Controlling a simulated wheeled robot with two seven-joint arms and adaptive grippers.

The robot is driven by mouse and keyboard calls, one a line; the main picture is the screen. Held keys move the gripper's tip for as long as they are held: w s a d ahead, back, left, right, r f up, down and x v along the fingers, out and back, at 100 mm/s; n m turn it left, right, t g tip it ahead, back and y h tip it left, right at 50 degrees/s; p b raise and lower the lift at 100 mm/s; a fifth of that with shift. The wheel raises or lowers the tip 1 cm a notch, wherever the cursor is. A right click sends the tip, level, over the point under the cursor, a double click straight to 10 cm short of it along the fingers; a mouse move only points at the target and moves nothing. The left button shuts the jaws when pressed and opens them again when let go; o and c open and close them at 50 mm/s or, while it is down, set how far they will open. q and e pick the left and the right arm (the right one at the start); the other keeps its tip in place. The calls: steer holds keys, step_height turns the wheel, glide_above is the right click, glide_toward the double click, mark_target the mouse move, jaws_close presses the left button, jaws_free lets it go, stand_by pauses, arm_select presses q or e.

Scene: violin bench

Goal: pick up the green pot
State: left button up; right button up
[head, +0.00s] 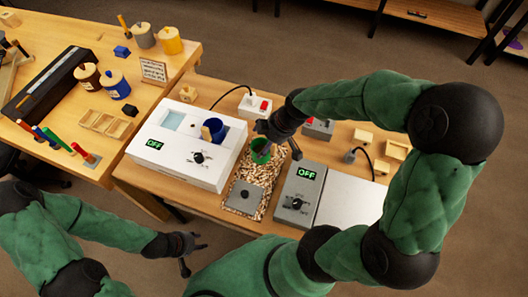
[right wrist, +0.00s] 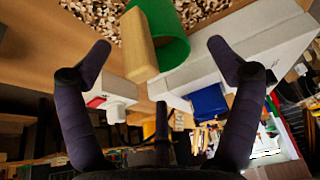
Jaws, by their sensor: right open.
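The green pot (head: 261,152) stands on the speckled, chip-like bed between the two appliances in the head view. In the right wrist view the green pot (right wrist: 172,32) is near the top, with a pale wooden block-like part (right wrist: 139,44) against its side. My right gripper (head: 279,143) is open and empty close beside the pot. Its two dark fingers (right wrist: 165,62) are spread apart, with the pot ahead between them. My left gripper (head: 196,257) is open and empty at the lower left, away from the bench top.
A white appliance (head: 178,164) marked OFF holds a blue pot (head: 213,130) on the left. A grey unit (head: 298,192) marked OFF stands on the right. A grey plate (head: 243,197) lies on the speckled bed. A white box with a red switch (head: 255,104) sits behind.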

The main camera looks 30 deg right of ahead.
mark_target(263, 147)
steer(key=b+x, duration=0.1)
steer(key=x, duration=0.3)
steer(key=shift+s+d+f, duration=0.15)
steer(key=shift+d+f, duration=0.05)
steer(key=shift+f, duration=0.05)
steer(key=shift+r, duration=0.1)
steer(key=c, duration=1.2)
steer(key=shift+o, duration=0.2)
